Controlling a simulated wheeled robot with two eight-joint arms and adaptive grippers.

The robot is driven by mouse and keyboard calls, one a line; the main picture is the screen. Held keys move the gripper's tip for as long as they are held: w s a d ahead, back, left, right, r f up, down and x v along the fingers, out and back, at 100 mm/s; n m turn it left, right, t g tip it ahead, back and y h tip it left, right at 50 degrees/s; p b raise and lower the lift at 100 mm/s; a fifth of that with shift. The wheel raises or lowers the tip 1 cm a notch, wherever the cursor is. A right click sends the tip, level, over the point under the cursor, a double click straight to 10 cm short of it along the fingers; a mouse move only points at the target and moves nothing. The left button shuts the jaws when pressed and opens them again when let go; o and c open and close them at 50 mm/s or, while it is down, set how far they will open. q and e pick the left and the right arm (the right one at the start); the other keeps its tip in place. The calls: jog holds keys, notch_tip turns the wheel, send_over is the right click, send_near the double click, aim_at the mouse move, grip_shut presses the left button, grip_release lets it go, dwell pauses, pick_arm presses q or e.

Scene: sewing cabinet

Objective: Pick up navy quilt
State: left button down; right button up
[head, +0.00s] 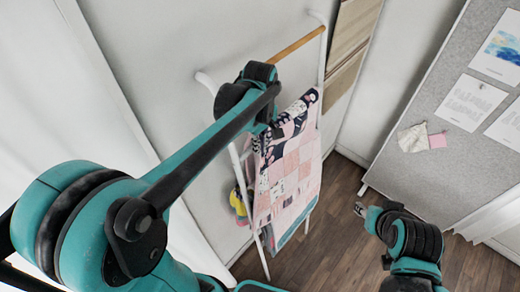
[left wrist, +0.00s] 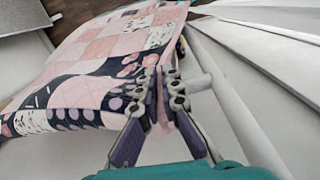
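The quilt (head: 288,172), patchwork in pink, white and navy, hangs on a white ladder rack (head: 322,60). Its navy patterned part (head: 297,122) is at the top, under my left gripper. In the left wrist view the quilt (left wrist: 98,55) spreads away to the upper left, with navy and pink patches along its near edge. My left gripper (left wrist: 168,84) has its fingers close together with a pink strip of quilt pinched between them. In the head view my arm hides the left fingertips. My right gripper (head: 360,209) is away from the quilt at the right; its opening is too small to judge.
The rack has a wooden top rung (head: 298,46) and leans near the white wall. A colourful cloth (head: 238,206) hangs lower on the rack's left side. A grey pinboard (head: 425,110) with papers stands at the right. Wooden floor (head: 325,235) is clear between rack and board.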

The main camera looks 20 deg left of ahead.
pick_arm(q)
jog(key=shift+a+r+p, duration=0.1)
jog(key=shift+r+p, duration=0.3)
jog(key=shift+r, duration=0.9)
pick_arm(e)
jog(key=shift+r, duration=0.9)
pick_arm(q)
notch_tip(320, 180, up, 9)
jog(key=p, duration=0.5)
pick_arm(e)
notch_tip(320, 180, up, 5)
jog(key=shift+r, duration=0.1)
